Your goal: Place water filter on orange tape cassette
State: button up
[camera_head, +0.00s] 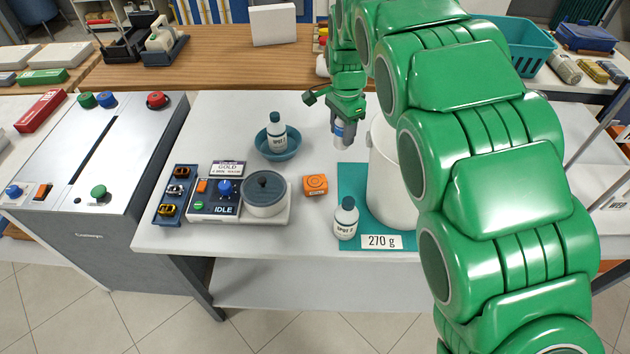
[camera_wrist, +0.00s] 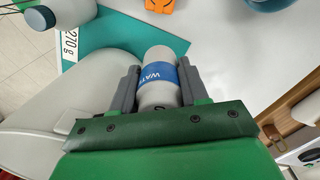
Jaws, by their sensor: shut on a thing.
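The orange tape cassette (camera_head: 315,184) lies flat on the white table, between the grey lidded pot and the teal mat. Its edge also shows at the top of the wrist view (camera_wrist: 160,5). My gripper (camera_head: 342,133) is shut on the water filter (camera_head: 340,130), a grey-white cylinder with a blue label band. In the wrist view the filter (camera_wrist: 160,80) sits between the two grey fingers, with part of its lettering showing. My gripper holds it above the table, behind and a little right of the cassette, beside the white bucket.
A white bucket (camera_head: 390,190) stands on the teal mat (camera_head: 350,178) with a spot bottle (camera_head: 346,218) and a 270 g label. A blue bowl (camera_head: 277,150) holds another bottle. A grey pot (camera_head: 264,190) stands left of the cassette. Table around the cassette is clear.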

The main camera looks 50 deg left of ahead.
jog(key=s+d+r+n, duration=0.2)
jog(key=s+d, duration=0.6)
jog(key=s, duration=0.5)
send_near(315, 181)
jog(key=shift+s+d, duration=0.5)
jog(key=shift+d, duration=0.05)
jog(key=shift+w+a+f, duration=0.3)
jog(key=shift+a+f, duration=0.2)
jog(key=shift+f, duration=1.75)
jog(key=o, duration=1.2)
jog(key=shift+f, duration=0.1)
